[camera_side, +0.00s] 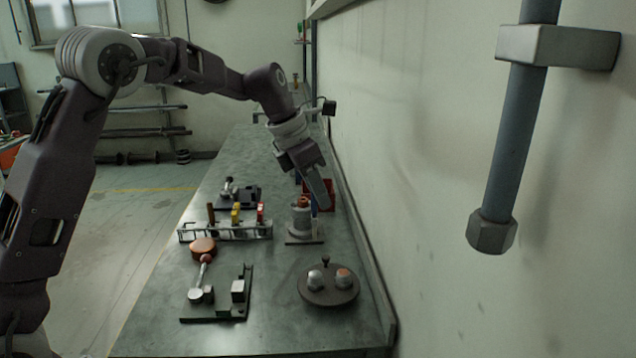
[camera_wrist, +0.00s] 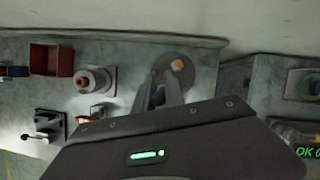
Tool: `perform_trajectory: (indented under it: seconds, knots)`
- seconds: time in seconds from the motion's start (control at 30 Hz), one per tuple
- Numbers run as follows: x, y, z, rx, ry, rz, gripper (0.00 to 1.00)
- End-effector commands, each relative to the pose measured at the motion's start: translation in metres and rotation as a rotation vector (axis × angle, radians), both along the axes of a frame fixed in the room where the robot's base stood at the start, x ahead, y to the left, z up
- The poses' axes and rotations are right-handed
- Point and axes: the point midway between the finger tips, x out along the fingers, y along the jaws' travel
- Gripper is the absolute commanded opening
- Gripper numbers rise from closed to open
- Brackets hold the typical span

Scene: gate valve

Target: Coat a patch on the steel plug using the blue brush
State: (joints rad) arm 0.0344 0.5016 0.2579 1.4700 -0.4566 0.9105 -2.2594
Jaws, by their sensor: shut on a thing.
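My gripper (camera_side: 322,203) points down over the back of the bench, above and behind the round dark plate. It is shut on the blue brush (camera_side: 313,206), of which only a thin blue strip shows beside the fingers. The steel plug (camera_side: 315,281), a grey rounded piece, stands on the left of the round plate (camera_side: 328,297). A plug with an orange top (camera_side: 343,275) stands on its right. In the wrist view my fingers (camera_wrist: 160,92) cover part of the plate (camera_wrist: 200,75); the orange top (camera_wrist: 178,64) shows past them, and I cannot make out the steel plug.
A valve body (camera_side: 301,222) stands close below my gripper, with a red bin (camera_wrist: 50,60) beyond it. A rack (camera_side: 225,232) holds brown-, yellow- and red-handled tools. A fixture with a lever (camera_side: 215,298) sits at front left. The wall runs close along the right.

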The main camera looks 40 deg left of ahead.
Motion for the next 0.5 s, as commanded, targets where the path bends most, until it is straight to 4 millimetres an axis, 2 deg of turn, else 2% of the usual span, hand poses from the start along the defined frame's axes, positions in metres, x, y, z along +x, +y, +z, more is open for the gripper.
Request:
perform_trajectory:
  seconds: [0.5]
  knots:
    - [0.0, 0.0, -0.041, -0.002, 0.002, 0.002, 0.0]
